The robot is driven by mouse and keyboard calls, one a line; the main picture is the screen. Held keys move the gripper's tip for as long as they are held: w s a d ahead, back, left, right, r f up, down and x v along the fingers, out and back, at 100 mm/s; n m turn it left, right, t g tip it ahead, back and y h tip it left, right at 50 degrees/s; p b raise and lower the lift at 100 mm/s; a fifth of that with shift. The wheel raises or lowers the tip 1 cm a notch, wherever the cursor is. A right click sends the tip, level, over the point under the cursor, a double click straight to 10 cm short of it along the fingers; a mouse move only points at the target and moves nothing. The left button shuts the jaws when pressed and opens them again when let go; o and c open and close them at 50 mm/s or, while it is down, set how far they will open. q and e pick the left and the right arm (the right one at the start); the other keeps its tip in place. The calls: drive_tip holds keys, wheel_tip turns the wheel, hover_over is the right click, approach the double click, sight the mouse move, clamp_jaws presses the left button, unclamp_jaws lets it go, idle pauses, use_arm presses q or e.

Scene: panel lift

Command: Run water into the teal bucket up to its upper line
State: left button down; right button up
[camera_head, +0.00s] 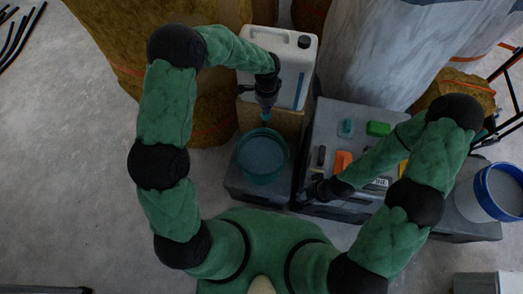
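The teal bucket (283,166) stands upright on a dark block, below the white canister (306,63). Its inside looks grey-blue; I cannot tell the water level or see its upper line. The canister stands on a wooden box behind the bucket and has a blue strip on its front. My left gripper (266,104) points down at the canister's front, above the bucket's back rim. A small teal part shows just below it; the tap is hidden or too small to make out. My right gripper (318,192) is low at the near left of the grey bench, its fingers unclear.
The grey bench (330,125) right of the bucket carries a green block (378,128), a small teal item (346,128) and an orange item (342,161). A blue-rimmed white bucket (484,200) stands at far right. Wrapped bales stand behind.

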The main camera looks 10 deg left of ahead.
use_arm(q)
drive_tip(key=shift+f+b, duration=0.55)
drive_tip(key=shift+f, duration=0.55)
idle(6.9)
